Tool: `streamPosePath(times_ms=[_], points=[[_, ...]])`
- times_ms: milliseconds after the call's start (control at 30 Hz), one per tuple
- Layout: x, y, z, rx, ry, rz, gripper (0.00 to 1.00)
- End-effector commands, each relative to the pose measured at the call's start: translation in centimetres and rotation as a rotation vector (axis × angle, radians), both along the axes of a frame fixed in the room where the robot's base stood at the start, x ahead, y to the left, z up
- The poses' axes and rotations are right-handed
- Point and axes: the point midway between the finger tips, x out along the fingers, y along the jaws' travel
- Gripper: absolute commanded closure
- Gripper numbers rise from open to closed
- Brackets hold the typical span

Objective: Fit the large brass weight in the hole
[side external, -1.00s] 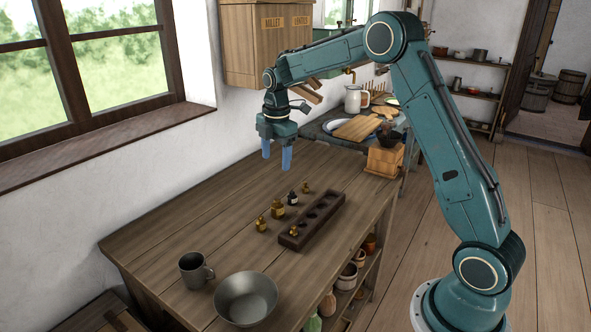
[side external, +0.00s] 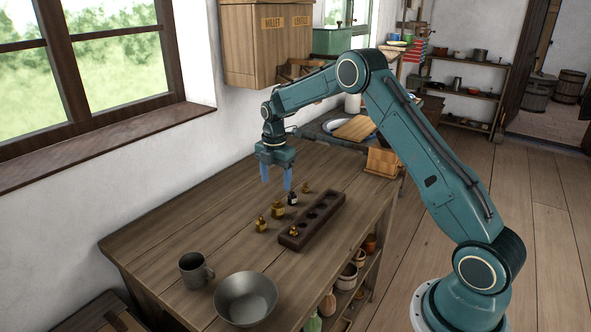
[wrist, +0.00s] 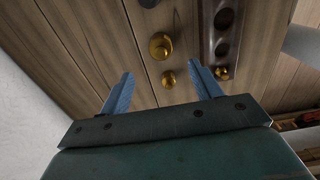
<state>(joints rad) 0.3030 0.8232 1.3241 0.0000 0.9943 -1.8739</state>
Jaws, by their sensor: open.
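The largest-looking brass weight (side external: 278,210) stands upright on the table, in a row of loose weights left of a dark wooden block with holes (side external: 322,222). It also shows in the wrist view (wrist: 160,46). My gripper (side external: 277,183) is open and empty above the row. In the wrist view the brass weight shows just beyond the gap between my fingertips (wrist: 161,69). A smaller brass weight (side external: 262,224) stands nearer the side camera. One brass weight (side external: 295,231) sits in the block's near end; the other holes look empty.
A dark weight (side external: 293,198) and a small brass weight (side external: 306,188) stand farther along the row. A grey mug (side external: 194,269) and a metal bowl (side external: 246,298) stand at the table's near end. The table's left part is clear.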

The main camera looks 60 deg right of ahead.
Motion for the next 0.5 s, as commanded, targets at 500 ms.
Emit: streamPosePath(times_ms=[500], points=[[0.0, 0.0, -5.5, 0.0, 0.0, -0.001, 0.36]])
